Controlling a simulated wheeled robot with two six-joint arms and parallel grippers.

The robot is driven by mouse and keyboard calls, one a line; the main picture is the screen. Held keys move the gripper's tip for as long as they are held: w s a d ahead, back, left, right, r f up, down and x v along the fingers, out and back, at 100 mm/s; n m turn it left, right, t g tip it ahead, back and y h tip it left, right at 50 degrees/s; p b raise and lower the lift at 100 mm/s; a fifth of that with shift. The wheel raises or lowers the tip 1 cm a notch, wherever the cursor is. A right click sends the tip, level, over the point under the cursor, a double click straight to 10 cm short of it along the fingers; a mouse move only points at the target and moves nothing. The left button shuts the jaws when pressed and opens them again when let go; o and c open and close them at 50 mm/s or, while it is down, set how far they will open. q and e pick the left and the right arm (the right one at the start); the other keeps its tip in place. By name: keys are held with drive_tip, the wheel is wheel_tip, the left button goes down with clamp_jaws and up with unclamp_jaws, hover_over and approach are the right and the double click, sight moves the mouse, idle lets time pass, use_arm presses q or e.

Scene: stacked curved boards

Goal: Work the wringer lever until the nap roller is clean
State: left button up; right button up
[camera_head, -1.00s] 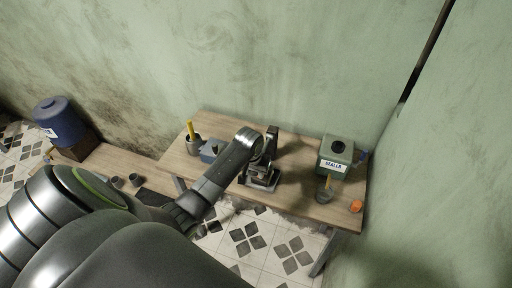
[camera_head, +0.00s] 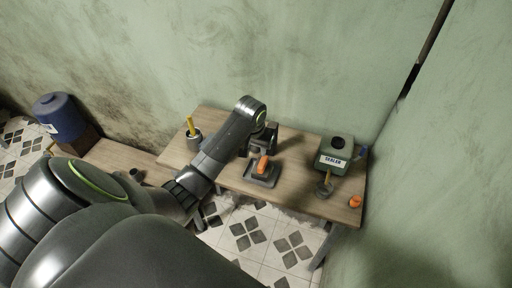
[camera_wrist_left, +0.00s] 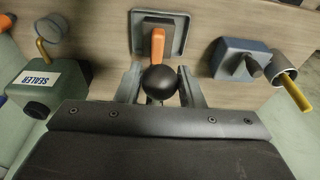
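A black ball knob (camera_wrist_left: 158,82) sits between the two fingers of my left gripper (camera_wrist_left: 160,82) in the left wrist view. The fingers stand apart on either side of it, and I cannot tell whether they press on it. An orange upright piece (camera_wrist_left: 157,46) rises from a dark grey square tray (camera_wrist_left: 174,27) just beyond the knob. In the head view the orange piece (camera_head: 263,164) and tray (camera_head: 262,181) are just in front of my left gripper (camera_head: 267,139). I cannot make out the nap roller for certain. My right gripper is not in view.
A blue-grey block (camera_wrist_left: 240,60) and a cup with a yellow handle (camera_head: 192,132) are on the left.

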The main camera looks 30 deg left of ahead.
use_arm(q)
drive_tip(key=o, duration=0.4)
drive_tip(key=shift+c, duration=0.2)
drive_tip(key=shift+v, duration=3.5)
